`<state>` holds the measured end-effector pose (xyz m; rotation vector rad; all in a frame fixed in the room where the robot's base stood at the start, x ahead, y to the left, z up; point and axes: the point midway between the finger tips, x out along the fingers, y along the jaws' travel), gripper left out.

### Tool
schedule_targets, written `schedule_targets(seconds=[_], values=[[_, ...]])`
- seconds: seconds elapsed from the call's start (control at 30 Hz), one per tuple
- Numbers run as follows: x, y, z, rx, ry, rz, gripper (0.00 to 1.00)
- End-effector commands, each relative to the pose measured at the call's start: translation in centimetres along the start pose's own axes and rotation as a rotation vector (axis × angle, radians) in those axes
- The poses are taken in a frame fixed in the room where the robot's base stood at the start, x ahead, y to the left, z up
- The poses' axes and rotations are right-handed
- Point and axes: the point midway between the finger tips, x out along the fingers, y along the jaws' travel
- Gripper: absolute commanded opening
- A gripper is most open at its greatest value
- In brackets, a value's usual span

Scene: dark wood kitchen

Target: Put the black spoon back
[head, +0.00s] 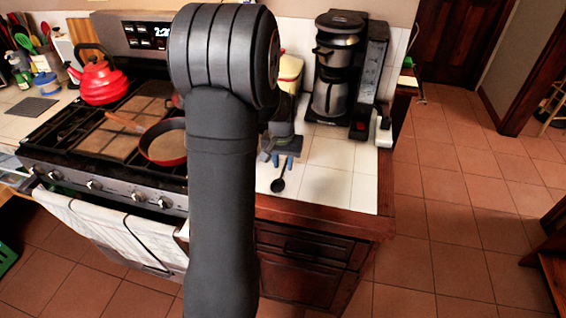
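A black spoon (278,184) lies on the white tiled counter (325,187) right of the stove, its bowl toward the front edge. Its handle runs back beneath my gripper (281,161). The spoon's handle end is hidden by the gripper. I cannot tell whether the fingers touch the handle. Several colourful utensils (24,40) stand together at the far left back of the counter.
A coffee maker (336,75) stands right behind my gripper, with a yellowish container (290,70) beside it. A red pan (163,147) and a red kettle (100,80) are on the stove. Bare counter lies right of the spoon.

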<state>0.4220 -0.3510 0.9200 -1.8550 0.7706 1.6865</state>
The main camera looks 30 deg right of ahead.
Motion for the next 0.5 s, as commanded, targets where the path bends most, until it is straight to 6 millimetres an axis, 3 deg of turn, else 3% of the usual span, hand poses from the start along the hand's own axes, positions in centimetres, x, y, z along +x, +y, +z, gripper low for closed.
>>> schedule_targets(seconds=[0.5], values=[[-9.8,0.0,0.0,0.000,0.003,0.000,0.28]])
